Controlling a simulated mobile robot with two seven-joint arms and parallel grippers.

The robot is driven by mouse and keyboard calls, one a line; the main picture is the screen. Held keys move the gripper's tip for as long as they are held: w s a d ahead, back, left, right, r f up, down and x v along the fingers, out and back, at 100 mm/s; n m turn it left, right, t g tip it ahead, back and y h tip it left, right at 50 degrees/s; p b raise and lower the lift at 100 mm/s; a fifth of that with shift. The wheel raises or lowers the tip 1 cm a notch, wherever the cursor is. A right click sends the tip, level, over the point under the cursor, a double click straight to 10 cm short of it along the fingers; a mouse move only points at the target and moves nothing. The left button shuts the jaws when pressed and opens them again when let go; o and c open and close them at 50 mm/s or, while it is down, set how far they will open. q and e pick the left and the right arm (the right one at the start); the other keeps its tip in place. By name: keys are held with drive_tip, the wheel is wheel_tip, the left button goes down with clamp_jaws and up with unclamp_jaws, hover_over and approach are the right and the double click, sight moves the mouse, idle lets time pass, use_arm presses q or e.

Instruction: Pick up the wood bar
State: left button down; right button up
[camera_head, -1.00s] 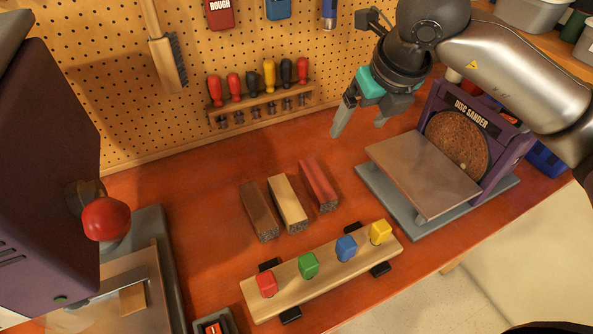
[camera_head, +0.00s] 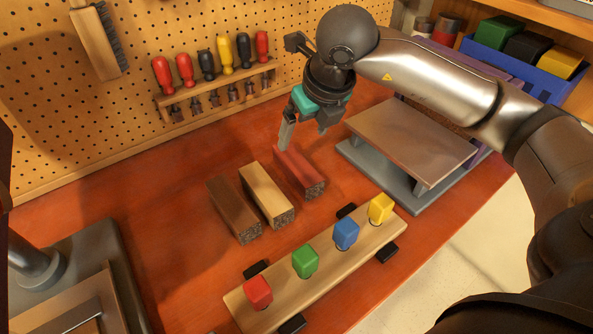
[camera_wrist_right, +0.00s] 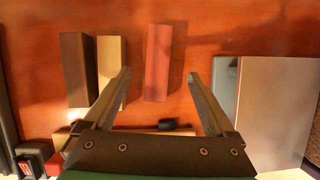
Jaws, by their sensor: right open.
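Three bars lie side by side on the red-brown bench: a dark brown bar (camera_head: 234,208), a light wood bar (camera_head: 267,194) and a red bar (camera_head: 300,172). My right gripper (camera_head: 303,139) is open and empty, over the far end of the red bar. In the right wrist view the red bar (camera_wrist_right: 157,62) shows between the open fingertips (camera_wrist_right: 160,74). There the light wood bar (camera_wrist_right: 111,68) is partly behind the left finger, and the dark brown bar (camera_wrist_right: 76,68) lies further left. My left gripper is not in view.
A wooden rack (camera_head: 315,264) with red, green, blue and yellow blocks stands in front of the bars. The sander's table (camera_head: 412,135) is to the right. A row of screwdrivers (camera_head: 215,68) hangs on the pegboard behind. Bare bench lies left of the bars.

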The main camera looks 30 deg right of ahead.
sight(291, 155)
drive_tip(key=x, duration=0.5)
drive_tip(key=shift+f, duration=0.1)
drive_tip(key=x, duration=0.2)
drive_tip(key=w+b+x, duration=0.1)
drive_tip(key=x, duration=0.2)
drive_tip(key=shift+a, duration=0.15)
drive_tip(key=shift+w+f, duration=0.15)
drive_tip(key=shift+f, duration=0.2)
use_arm(q)
drive_tip(key=shift+w+a+f, duration=0.25)
drive_tip(key=shift+w+f, duration=0.05)
drive_tip(key=shift+f, duration=0.3)
drive_tip(key=shift+s+f+b, duration=0.1)
drive_tip(key=shift+f+b, duration=0.25)
drive_tip(key=shift+b, duration=0.05)
use_arm(e)
drive_tip(key=shift+f, duration=0.2)
clamp_jaws()
